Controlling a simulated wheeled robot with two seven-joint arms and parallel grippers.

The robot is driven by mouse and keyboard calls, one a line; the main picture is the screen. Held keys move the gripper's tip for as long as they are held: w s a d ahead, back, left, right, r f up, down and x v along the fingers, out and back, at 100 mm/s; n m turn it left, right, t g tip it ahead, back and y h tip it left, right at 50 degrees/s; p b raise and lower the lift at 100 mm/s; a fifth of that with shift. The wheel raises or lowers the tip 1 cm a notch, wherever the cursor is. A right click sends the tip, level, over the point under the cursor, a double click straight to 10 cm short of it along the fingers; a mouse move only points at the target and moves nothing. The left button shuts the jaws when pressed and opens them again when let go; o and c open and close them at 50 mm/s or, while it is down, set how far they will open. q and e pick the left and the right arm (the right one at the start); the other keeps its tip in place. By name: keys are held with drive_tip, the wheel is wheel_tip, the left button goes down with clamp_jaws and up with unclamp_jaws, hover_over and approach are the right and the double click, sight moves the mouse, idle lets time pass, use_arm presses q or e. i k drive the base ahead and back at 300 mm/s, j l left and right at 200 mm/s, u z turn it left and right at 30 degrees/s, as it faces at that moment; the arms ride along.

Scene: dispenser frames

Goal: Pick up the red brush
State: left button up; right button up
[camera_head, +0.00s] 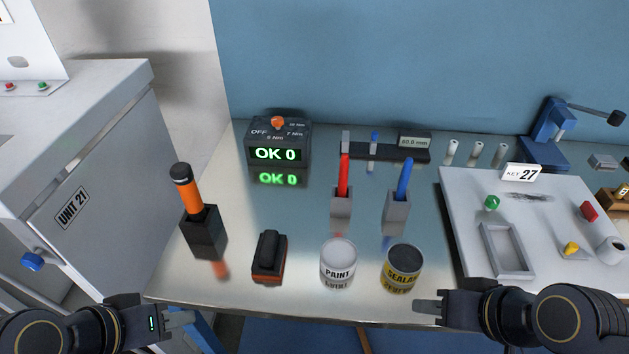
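The red brush (343,176) stands upright in a small grey holder (342,206) near the middle of the metal table. Only its red handle shows; its lower end is hidden in the holder. My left gripper (190,318) is at the table's front left edge, well away from the brush, with nothing visible in it. My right gripper (418,306) is at the front edge, right of and nearer than the brush, also with nothing visible in it. The finger gap of each is hard to make out.
A blue brush (404,178) stands in a holder right of the red one. A paint can (339,263) and a sealant can (403,267) stand in front. An orange-handled tool (187,192), a black block (269,254) and a display box (279,144) are left. A white board (462,212) lies right.

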sight(343, 181)
drive_tip(key=l+u, duration=0.15)
drive_tip(key=u, duration=0.3)
drive_tip(key=k+l+u, duration=0.1)
drive_tip(key=u, duration=0.35)
drive_tip(key=l+u, duration=0.15)
drive_tip(key=u, duration=0.3)
drive_tip(key=k+l, duration=0.2)
drive_tip(key=k, duration=0.2)
